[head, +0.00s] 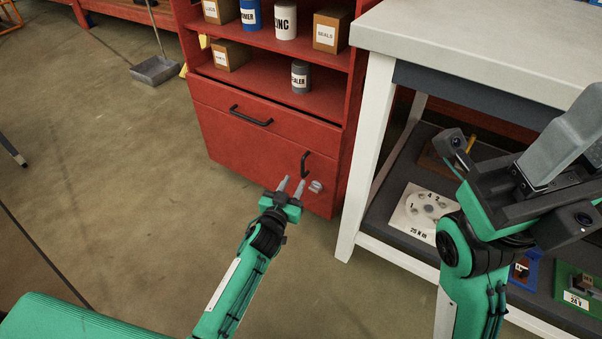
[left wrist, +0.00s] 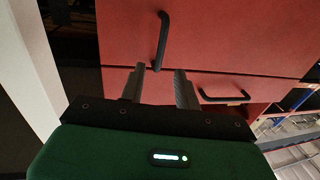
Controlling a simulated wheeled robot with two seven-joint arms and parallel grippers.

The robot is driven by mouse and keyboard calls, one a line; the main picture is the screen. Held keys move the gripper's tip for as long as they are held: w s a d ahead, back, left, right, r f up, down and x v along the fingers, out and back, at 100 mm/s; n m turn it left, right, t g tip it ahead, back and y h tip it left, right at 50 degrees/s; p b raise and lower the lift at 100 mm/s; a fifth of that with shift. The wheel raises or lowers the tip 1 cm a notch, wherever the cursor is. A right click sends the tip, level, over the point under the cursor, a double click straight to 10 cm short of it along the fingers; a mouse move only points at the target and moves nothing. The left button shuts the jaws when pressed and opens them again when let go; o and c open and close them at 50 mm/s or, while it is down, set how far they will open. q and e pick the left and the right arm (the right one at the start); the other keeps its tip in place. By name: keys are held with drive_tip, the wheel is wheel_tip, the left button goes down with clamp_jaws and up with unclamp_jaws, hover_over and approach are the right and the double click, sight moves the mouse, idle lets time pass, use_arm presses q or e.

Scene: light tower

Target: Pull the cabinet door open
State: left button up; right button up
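The red cabinet door (head: 240,155) is the lower front panel and looks closed. Its black vertical bar handle (head: 305,163) is near its right edge; it also shows in the left wrist view (left wrist: 161,42). My left gripper (head: 291,183) is open and empty, just in front of and below the handle in the head view. In the left wrist view its two grey fingers (left wrist: 158,80) are spread, with the handle's near end close to the left fingertip. I cannot tell whether they touch.
A drawer with a black horizontal handle (head: 251,115) sits above the door. Shelves above hold cans and boxes. A workbench (head: 460,40) with a white leg (head: 368,150) stands close right.

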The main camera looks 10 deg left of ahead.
sight(302, 167)
use_arm(q)
drive_tip(key=w, duration=0.2)
drive_tip(key=w+b, duration=0.1)
drive_tip(key=w, duration=0.1)
drive_tip(key=w+d+b, duration=0.1)
drive_tip(key=w, duration=0.1)
drive_tip(key=shift+w, duration=0.3)
clamp_jaws()
